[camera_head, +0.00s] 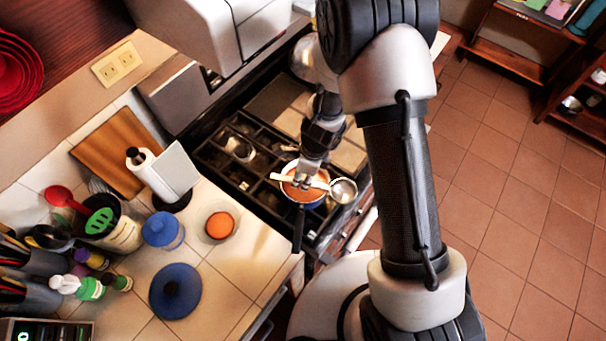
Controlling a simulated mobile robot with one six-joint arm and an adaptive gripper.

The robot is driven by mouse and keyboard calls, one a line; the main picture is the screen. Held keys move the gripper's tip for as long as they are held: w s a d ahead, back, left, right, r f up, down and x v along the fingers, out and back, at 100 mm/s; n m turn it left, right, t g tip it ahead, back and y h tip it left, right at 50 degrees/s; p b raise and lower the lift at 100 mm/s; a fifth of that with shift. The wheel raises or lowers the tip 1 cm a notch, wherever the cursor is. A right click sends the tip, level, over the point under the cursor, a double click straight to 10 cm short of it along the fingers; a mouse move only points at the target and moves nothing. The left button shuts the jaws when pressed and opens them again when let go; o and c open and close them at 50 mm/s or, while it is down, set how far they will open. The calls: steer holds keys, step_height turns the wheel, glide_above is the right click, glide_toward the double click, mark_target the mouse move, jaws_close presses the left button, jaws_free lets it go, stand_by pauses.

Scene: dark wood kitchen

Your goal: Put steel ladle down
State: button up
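The steel ladle (343,190) shows its round bowl just right of a blue pot (313,204), with its pale handle running left across the pot's top. The pot stands on the stove and holds something orange; its dark handle points toward the counter. My gripper (302,181) is above the pot, with its fingers at the ladle's handle, and appears shut on it. The fingertips are small and partly merge with the handle. I cannot tell whether the ladle touches the pot's rim.
The stove (235,155) has dark grates with free room left of the pot. The tiled counter (232,262) holds a blue lid (175,291), a blue-topped jar (162,230), a paper towel roll (165,172) and several utensils. A range hood hangs above.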

step_height(320, 180, up, 12)
steer(key=d+p, duration=0.2)
steer(key=p, duration=0.2)
steer(key=shift+s+r+p, duration=0.15)
steer(key=shift+s+p, duration=0.15)
step_height(320, 180, up, 12)
steer(key=d+n+t, duration=0.1)
steer(key=d+n, duration=0.1)
steer(key=n, duration=0.4)
steer(key=s+d+r+n+t+h, duration=0.1)
steer(key=s+d+r+n, duration=0.3)
steer(key=s+r+n, duration=0.3)
steer(key=s+d+r+n+t+h, duration=0.1)
steer(key=s+d+r+n+t, duration=0.1)
steer(key=s+d+r+n, duration=0.3)
steer(key=s+r+n, duration=0.3)
steer(key=s+r, duration=0.1)
steer(key=s, duration=0.2)
steer(key=shift+r, duration=0.4)
step_height(320, 180, down, 22)
steer(key=b, duration=2.2)
steer(key=shift+f, duration=0.15)
steer(key=shift+w, duration=0.1)
